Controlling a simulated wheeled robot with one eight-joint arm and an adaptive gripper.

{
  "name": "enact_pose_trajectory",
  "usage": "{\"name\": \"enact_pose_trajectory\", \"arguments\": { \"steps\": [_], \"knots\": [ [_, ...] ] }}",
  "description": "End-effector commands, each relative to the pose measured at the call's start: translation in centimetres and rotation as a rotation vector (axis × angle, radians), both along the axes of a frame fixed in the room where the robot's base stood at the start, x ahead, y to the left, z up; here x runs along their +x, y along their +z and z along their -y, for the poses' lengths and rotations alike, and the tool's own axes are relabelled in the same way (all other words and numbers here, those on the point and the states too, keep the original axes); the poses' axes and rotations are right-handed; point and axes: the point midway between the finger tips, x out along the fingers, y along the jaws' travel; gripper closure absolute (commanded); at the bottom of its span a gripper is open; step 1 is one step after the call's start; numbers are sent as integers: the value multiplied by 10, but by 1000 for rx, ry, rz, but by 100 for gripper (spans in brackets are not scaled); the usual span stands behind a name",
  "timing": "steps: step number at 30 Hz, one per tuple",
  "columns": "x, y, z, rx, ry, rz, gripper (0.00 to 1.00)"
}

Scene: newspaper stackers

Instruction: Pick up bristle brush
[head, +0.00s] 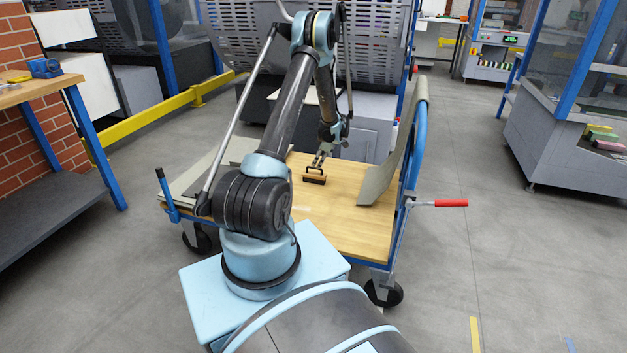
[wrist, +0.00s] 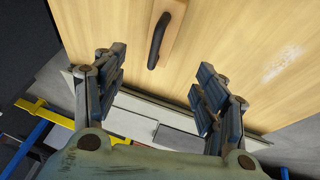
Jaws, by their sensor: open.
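The bristle brush (head: 315,179) sits on the wooden deck of the cart, a brown block with a dark arched handle on top. In the wrist view the brush (wrist: 170,35) is at the top edge, its black handle pointing down the picture and part of the wooden body cut off. My gripper (head: 321,160) is just above and beside the brush in the head view. In the wrist view my gripper (wrist: 160,78) has its two fingers spread wide with nothing between them. The handle lies beyond the fingertips, roughly centred between them. Whether anything touches is unclear.
The cart deck (head: 345,222) is mostly bare around the brush. A grey curved panel (head: 385,170) stands at its right side, and a blue frame (head: 409,160) with a red-handled lever (head: 450,203) is beyond it. A workbench (head: 40,88) is at far left.

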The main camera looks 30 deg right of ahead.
Motion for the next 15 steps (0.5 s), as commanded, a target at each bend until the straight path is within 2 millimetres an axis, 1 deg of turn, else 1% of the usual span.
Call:
{"name": "enact_pose_trajectory", "arguments": {
  "steps": [1,6,12,15],
  "knots": [
    [4,-8,-1,0,0,0,35],
    [15,-31,-4,0,1,0,35],
    [26,-58,-7,0,0,0,35],
    [31,-68,-9,0,-1,0,35]
  ]
}}
